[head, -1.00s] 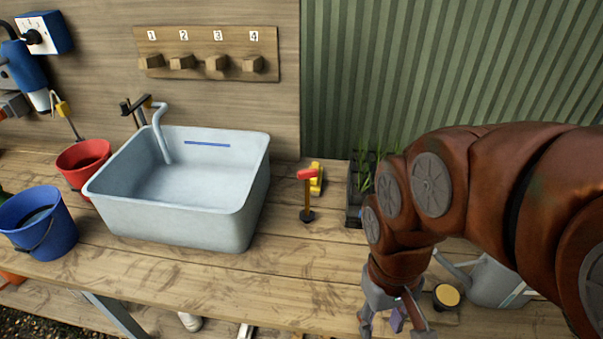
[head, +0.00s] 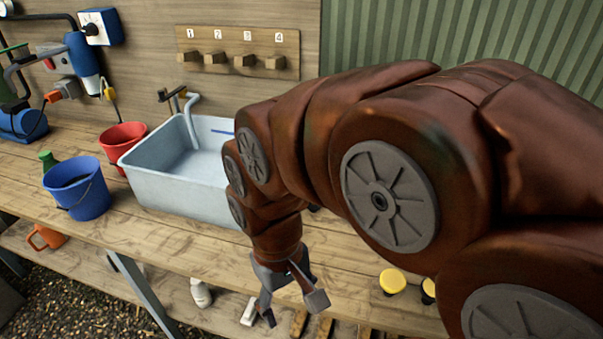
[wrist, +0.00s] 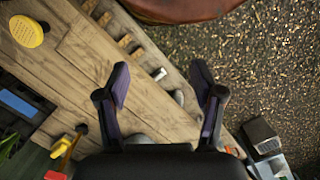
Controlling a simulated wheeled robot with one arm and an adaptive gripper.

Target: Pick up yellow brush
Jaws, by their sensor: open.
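A long thin tool with a yellow upper end (head: 109,92) leans in the red bucket (head: 124,140), left of the sink; it looks like the yellow brush, but its lower part is hidden in the bucket. My gripper (head: 290,300) is open and empty at the bench's front edge, to the right of the bucket and well apart from it.
The pale sink (head: 180,180) stands between my gripper and the red bucket. A blue bucket (head: 85,200) stands front left. Round yellow-topped things (head: 393,281) sit at right. My arm covers much of the bench. The front strip of bench left of my gripper is clear.

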